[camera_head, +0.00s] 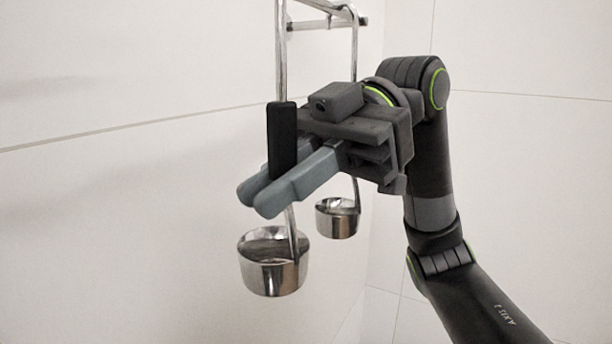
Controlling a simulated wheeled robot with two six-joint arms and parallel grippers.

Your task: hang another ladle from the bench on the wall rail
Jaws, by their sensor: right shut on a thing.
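My right gripper (281,188) is shut on the black grip of a steel ladle (281,60). This ladle is upright, its round bowl (272,275) below the fingers. Its bright handle runs up past the top edge of the picture, so its upper end is hidden. The metal wall rail (318,23) shows at the top, close to that handle; I cannot tell whether they touch. A second steel ladle (337,218) hangs upright from the rail behind my gripper, which hides part of its handle. The bench and my left gripper are out of view.
Pale wall panels (130,180) with thin joints fill the background and meet in a corner behind the ladles. The space left of the held ladle and below the bowls looks clear. The second ladle is close behind my right gripper.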

